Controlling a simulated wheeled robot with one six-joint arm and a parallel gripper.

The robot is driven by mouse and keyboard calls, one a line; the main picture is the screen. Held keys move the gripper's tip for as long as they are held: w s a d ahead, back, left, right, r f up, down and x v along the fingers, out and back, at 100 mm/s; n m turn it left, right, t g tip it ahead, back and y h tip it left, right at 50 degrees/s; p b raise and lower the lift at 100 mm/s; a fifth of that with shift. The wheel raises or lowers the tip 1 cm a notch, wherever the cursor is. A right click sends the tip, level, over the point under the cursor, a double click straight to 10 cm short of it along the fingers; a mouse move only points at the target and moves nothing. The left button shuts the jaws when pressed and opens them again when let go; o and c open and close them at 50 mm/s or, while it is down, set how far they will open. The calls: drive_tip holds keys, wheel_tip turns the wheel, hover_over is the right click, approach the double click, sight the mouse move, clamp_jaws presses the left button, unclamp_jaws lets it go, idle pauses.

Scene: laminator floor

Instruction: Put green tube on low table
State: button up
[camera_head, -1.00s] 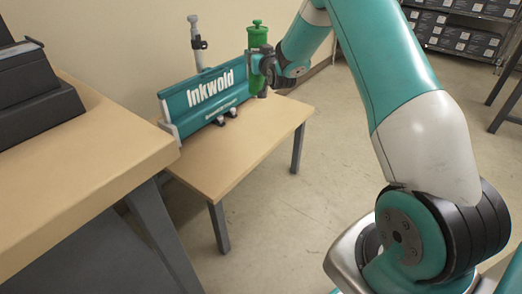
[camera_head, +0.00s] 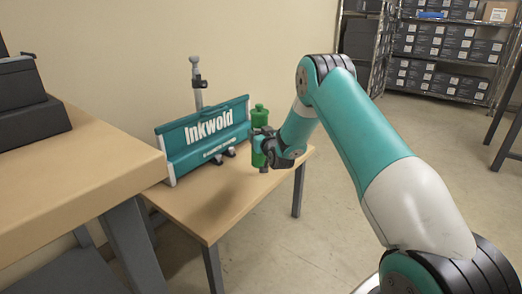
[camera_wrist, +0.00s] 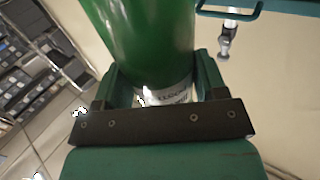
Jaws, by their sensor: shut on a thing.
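The green tube (camera_head: 259,121) is upright in my gripper (camera_head: 263,146), over the right end of the low table (camera_head: 225,205) in the head view. In the wrist view the green tube (camera_wrist: 150,45) stands between the two fingers of my gripper (camera_wrist: 160,90), with a pale printed label low on it. My gripper is shut on it. The tube's lower end is partly hidden by my gripper, and I cannot tell whether it touches the table top.
A teal Inkwold machine (camera_head: 205,138) with a grey post (camera_head: 197,85) stands on the low table, left of the tube. A higher wooden bench (camera_head: 85,150) is at the left. Shelves with dark boxes (camera_head: 445,45) stand at the back right. The table's front is bare.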

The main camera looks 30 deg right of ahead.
drive_tip(key=b, duration=0.1)
hover_over(258, 160)
drive_tip(key=w+d, duration=0.1)
drive_tip(key=d, duration=0.1)
drive_tip(key=shift+w+f, duration=0.1)
drive_tip(key=shift+f, duration=2.15)
drive_tip(key=shift+f, duration=0.15)
drive_tip(key=o, duration=1.2)
